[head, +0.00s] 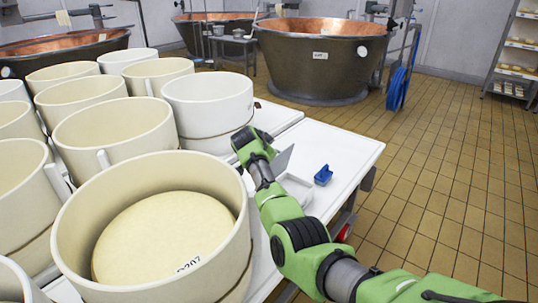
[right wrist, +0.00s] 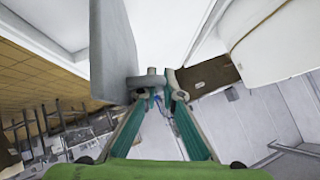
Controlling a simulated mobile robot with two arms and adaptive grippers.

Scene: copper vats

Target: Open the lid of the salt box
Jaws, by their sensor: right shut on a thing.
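The salt box (head: 296,190) is a low white box on the white table, partly hidden behind my right arm in the head view. A grey flat lid (head: 283,160) stands tilted up above it, beside my forearm. In the right wrist view the grey lid panel (right wrist: 112,50) is large at the upper left, with a rounded grey piece at its lower edge. My right gripper (right wrist: 160,86) is shut on the lid at that rounded piece. In the head view its fingers are hidden behind the wrist. My left gripper is not in view.
Several cream cheese moulds (head: 208,100) crowd the table's left side; the nearest holds a cheese (head: 160,238). A small blue object (head: 323,175) lies right of the box on the white table (head: 345,150). Copper vats (head: 320,60) stand behind. The tiled floor at right is clear.

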